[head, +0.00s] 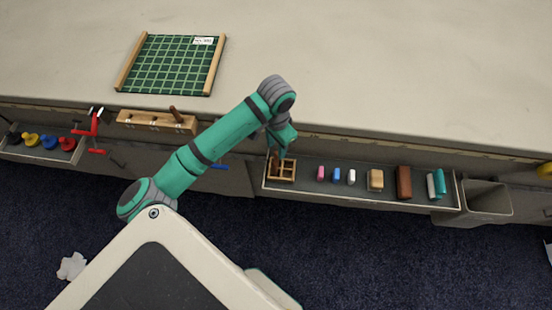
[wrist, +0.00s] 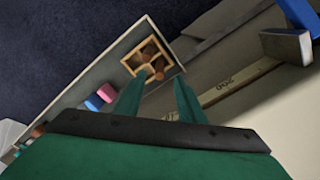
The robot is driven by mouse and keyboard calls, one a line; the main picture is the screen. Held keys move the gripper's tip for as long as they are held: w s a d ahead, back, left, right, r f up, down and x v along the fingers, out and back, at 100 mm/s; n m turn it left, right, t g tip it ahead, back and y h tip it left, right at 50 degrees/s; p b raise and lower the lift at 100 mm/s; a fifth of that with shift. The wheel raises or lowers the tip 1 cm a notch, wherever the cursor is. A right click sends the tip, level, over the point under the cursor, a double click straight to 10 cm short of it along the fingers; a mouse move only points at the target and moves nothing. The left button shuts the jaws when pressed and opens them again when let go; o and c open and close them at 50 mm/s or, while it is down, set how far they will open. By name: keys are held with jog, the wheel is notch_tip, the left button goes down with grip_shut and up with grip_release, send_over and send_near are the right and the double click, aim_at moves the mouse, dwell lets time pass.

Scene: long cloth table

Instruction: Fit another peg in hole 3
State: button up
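The wooden hole block (head: 142,120) is fixed along the table's front edge, left of my arm. A brown peg (head: 174,112) stands tilted at its right end; the hole numbers are too small to read. A small divided wooden box (head: 293,172) sits at the left end of the front tray and holds brown pegs. In the wrist view, the box (wrist: 135,56) with round-ended pegs (wrist: 149,50) lies beyond my fingertips. My gripper (head: 278,152) is just above the box, pointing down. In the wrist view its two fingers (wrist: 159,78) are apart with nothing visibly held.
The tray (head: 330,190) also holds pink, blue and white pieces, a tan block (head: 376,180) and a brown block (head: 404,182). A grey bin (head: 487,200) hangs at the right. A red clamp (head: 94,125) is left of the block. A green grid board (head: 170,65) lies on the otherwise clear tabletop.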

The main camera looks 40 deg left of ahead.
aim_at(276, 153)
notch_tip(276, 153, down, 5)
jog(key=shift+f, duration=0.1)
jog(key=shift+c, duration=0.6)
grip_shut()
